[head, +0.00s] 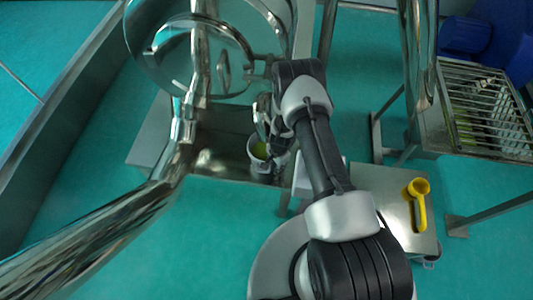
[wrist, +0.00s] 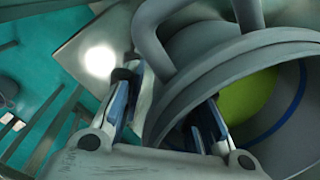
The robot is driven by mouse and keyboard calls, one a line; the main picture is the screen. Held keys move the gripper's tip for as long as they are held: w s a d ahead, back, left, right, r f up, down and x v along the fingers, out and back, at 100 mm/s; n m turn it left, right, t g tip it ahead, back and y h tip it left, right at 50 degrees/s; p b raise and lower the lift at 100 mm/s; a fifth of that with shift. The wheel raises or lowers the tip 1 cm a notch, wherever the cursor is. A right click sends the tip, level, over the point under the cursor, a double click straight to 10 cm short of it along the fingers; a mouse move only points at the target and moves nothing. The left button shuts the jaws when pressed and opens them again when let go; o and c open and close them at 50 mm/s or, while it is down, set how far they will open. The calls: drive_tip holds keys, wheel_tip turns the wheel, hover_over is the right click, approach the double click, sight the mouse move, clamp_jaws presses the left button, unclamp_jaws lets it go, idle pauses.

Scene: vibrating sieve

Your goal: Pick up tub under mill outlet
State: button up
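The tub (head: 257,165) is a pale grey round vessel with yellow-green contents, on a metal shelf (head: 225,158) below the shiny pipework in the head view. In the wrist view the tub (wrist: 185,90) is large and close, with a looped handle at its top and green inside. My gripper (head: 266,128) is right at the tub. In the wrist view my gripper (wrist: 172,92) has its fingers apart, one outside the tub and the other over its opening, with the rim and wall between them. I cannot tell whether either finger touches the wall. My arm hides part of the tub.
Shiny curved pipes (head: 190,95) and a round transparent cover (head: 190,45) stand close left of my arm. A yellow scoop (head: 419,203) lies on a metal box (head: 400,215) at the right. A barred metal tray (head: 485,110) is at the upper right.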

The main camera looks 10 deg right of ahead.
drive_tip(key=shift+c, duration=0.2)
clamp_jaws()
drive_tip(key=shift+r, duration=0.1)
idle(0.5)
